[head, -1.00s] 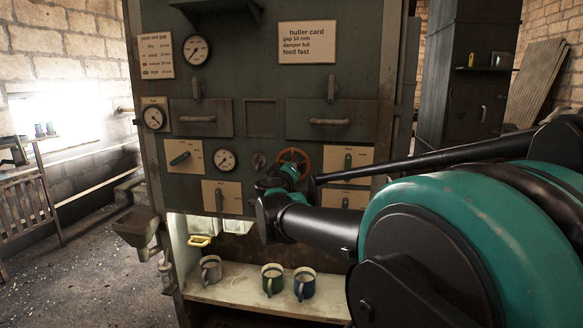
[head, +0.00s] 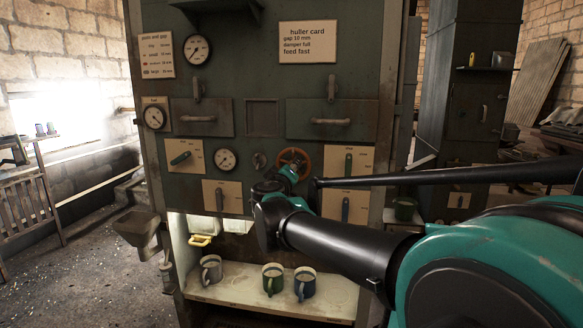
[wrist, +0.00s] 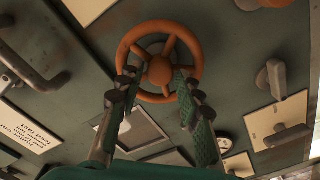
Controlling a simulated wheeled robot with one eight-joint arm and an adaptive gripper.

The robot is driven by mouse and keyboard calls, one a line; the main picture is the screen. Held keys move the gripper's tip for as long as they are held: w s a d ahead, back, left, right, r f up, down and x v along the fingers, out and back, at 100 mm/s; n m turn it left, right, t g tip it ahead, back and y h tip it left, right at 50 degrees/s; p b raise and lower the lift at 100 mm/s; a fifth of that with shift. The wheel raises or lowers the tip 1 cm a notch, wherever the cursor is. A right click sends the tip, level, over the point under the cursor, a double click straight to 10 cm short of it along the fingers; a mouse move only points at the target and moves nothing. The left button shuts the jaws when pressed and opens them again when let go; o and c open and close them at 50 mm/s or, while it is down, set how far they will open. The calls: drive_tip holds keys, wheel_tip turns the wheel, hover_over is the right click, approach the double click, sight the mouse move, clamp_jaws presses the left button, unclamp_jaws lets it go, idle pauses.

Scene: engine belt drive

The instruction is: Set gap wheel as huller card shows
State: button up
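The orange spoked wheel (head: 294,151) is on the green machine's front panel. In the wrist view the wheel (wrist: 160,71) faces me. My gripper (wrist: 156,92) is open, its two fingers spread either side of the hub and over the lower rim. I cannot tell whether they touch the rim. In the head view my gripper (head: 288,172) covers the wheel's lower part. The huller card (head: 308,42) at the upper right reads gap 10 mm, damper full, feed fast. A round gauge (head: 197,50) is at the upper left, beside a list card (head: 157,55); its reading is too small to tell.
Other gauges (head: 154,117) (head: 225,160) and lever plates (head: 184,156) (head: 348,160) surround the wheel. Drawer handles (head: 331,122) stick out above. Mugs (head: 272,280) stand on the shelf (head: 230,295) below. A funnel-shaped spout (head: 136,228) juts out at left.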

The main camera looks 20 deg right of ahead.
drive_tip(key=v, duration=0.9)
drive_tip(key=shift+s+a, duration=0.15)
idle(1.0)
